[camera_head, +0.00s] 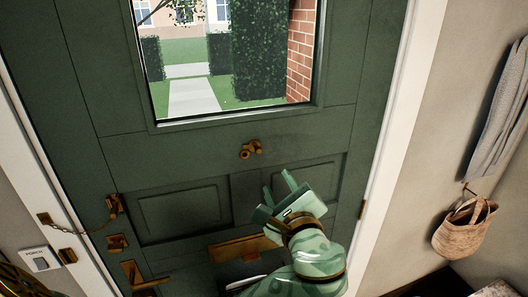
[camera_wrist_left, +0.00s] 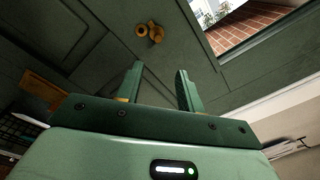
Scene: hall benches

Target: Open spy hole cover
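The brass spy hole with its cover (camera_head: 250,149) is on the green door (camera_head: 200,145), just under the window. It shows as two small round brass parts side by side, also at the top of the left wrist view (camera_wrist_left: 149,31). I cannot tell whether the cover lies over the hole. My left gripper (camera_head: 279,187) is open and empty, below and slightly right of the spy hole, apart from it. Its two fingers (camera_wrist_left: 160,86) point up toward the door in the left wrist view. My right gripper is not in view.
A brass letter slot (camera_head: 240,247) is low on the door, partly behind my left arm. A door chain (camera_head: 114,207), a latch (camera_head: 117,242) and a handle (camera_head: 134,273) line the left edge. A basket (camera_head: 463,229) and grey towel (camera_head: 505,115) hang at right.

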